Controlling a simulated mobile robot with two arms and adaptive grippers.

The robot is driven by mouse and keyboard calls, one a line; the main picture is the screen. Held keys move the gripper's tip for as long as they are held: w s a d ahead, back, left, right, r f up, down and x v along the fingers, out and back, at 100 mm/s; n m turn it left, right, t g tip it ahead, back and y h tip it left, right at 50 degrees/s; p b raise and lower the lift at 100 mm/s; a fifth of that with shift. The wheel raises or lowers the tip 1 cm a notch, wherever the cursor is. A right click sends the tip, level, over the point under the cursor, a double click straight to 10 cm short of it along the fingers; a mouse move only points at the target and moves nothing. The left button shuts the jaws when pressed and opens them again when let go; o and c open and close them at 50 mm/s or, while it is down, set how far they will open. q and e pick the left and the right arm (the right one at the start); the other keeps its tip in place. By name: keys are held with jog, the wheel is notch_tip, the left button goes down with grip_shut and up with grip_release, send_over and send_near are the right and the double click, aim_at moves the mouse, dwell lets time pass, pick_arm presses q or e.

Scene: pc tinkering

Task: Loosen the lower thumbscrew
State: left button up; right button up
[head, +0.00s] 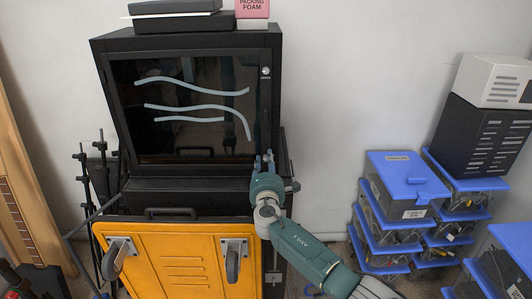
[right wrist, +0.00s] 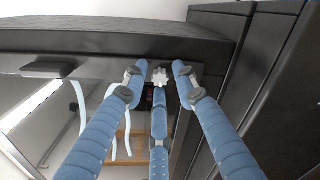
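A black cabinet with a glass side panel (head: 195,105) stands in the middle of the head view. One silver thumbscrew (head: 266,72) shows at the panel's upper right. In the right wrist view a pale, lobed thumbscrew (right wrist: 159,77) sits between the tips of my three blue fingers (right wrist: 158,72). Gaps show between it and the two side fingers; whether the middle finger touches it I cannot tell. My left gripper is not in view.
A yellow cart panel with casters (head: 180,262) stands before the cabinet, just left of my right arm. Blue-lidded bins (head: 405,178) are stacked at right. Black stands (head: 88,185) are at left. A pink packing foam block (head: 252,9) is on top.

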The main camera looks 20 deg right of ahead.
jog(key=shift+s+a, duration=0.15)
jog(key=shift+s, duration=0.1)
jog(key=p+v, duration=0.3)
jog(key=v, duration=0.2)
jog(key=shift+s, duration=0.25)
